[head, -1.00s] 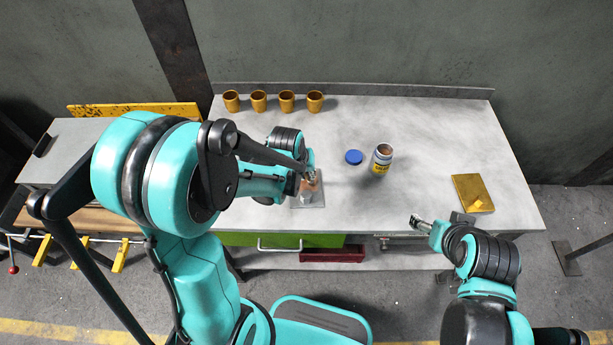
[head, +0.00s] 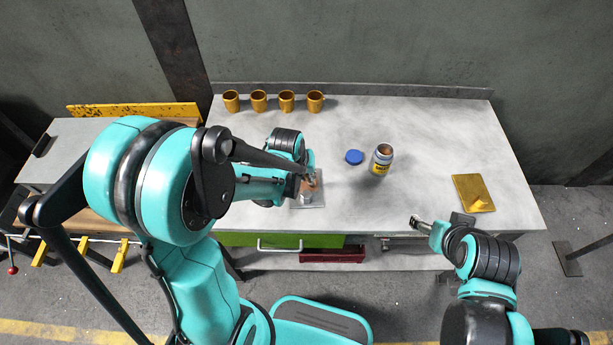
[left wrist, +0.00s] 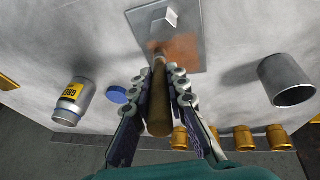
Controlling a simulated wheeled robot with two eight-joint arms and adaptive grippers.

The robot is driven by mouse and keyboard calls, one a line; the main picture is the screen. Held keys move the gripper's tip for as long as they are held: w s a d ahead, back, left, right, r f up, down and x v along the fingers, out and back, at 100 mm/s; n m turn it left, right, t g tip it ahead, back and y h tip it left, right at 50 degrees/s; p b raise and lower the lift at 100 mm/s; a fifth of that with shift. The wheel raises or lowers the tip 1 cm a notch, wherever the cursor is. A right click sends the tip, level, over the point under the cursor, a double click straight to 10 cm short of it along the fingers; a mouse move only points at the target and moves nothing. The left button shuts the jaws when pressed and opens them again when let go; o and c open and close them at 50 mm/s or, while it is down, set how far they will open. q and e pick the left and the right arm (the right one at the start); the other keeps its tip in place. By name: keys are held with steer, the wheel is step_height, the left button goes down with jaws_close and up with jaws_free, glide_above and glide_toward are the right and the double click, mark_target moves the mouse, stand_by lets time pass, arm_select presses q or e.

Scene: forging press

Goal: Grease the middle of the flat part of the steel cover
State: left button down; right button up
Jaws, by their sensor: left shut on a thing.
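The steel cover (head: 309,205) is a flat grey plate with a raised block, lying on the bench below my left gripper (head: 311,176). It also shows in the left wrist view (left wrist: 193,20). A brown-orange grease smear (left wrist: 182,47) covers part of its flat area beside the block. My left gripper (left wrist: 163,82) is shut on a brush (left wrist: 158,115) with a wooden handle. The brush tip is at the smear; whether it touches the plate I cannot tell. The open grease jar (head: 381,160) stands right of the cover. My right gripper (head: 421,223) hangs before the bench's front edge; its jaw opening is unclear.
The blue lid (head: 354,157) lies left of the jar. Several brass cups (head: 286,101) stand along the back. A brass cover (head: 473,193) lies at the right. A steel cup (left wrist: 289,80) stands near the plate in the wrist view.

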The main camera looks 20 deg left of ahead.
arm_select(q)
steer(key=shift+r, duration=0.2)
arm_select(e)
steer(key=shift+r, duration=0.1)
arm_select(q)
steer(key=shift+r+p, duration=1.2)
steer(key=shift+r, duration=0.2)
arm_select(e)
step_height(320, 180, up, 2)
steer(key=shift+r, duration=0.1)
arm_select(q)
steer(key=shift+d, duration=0.1)
